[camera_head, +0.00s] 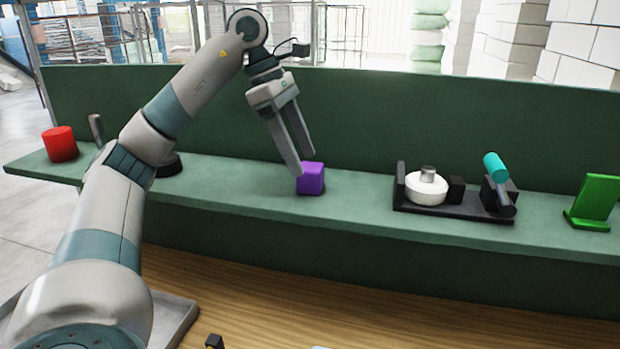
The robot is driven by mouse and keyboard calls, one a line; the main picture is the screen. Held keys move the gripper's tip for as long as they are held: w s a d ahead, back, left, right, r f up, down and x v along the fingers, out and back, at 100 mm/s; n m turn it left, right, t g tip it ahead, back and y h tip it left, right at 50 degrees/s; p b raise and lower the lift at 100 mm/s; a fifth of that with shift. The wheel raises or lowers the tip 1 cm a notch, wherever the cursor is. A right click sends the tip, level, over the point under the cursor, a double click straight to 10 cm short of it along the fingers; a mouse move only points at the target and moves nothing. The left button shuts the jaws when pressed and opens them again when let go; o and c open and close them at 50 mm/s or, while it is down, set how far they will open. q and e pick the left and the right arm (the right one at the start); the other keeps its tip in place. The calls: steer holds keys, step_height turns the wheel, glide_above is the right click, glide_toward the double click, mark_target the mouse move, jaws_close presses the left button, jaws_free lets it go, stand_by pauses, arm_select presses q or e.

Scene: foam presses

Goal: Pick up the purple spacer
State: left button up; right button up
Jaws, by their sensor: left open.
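The purple spacer (311,179) is a small purple block standing on the green shelf (250,176), near the middle of the view. My left gripper (304,164) reaches down from above on the left, with its fingers apart and empty. Its fingertips are close to the spacer's upper left side. I cannot tell whether a fingertip touches the spacer. My right gripper does not show.
A red cylinder (60,144) stands at the shelf's left end. To the right are a black fixture (455,210) with a white round part (427,188), a teal-handled lever (495,166) and a green stand (594,199). A green panel (400,122) rises behind.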

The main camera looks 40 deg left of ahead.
mark_target(308, 165)
arm_select(q)
steer(key=shift+w+f, duration=0.1)
steer(key=shift+f, duration=0.05)
steer(key=shift+w+d+f+p, duration=0.1)
steer(key=shift+d+f+p, duration=0.1)
steer(key=shift+p, duration=0.1)
steer(key=shift+p+x, duration=0.85)
steer(key=shift+x, duration=1.35)
steer(key=shift+w+a, duration=0.15)
steer(key=shift+c, duration=0.6)
steer(key=c, duration=1.1)
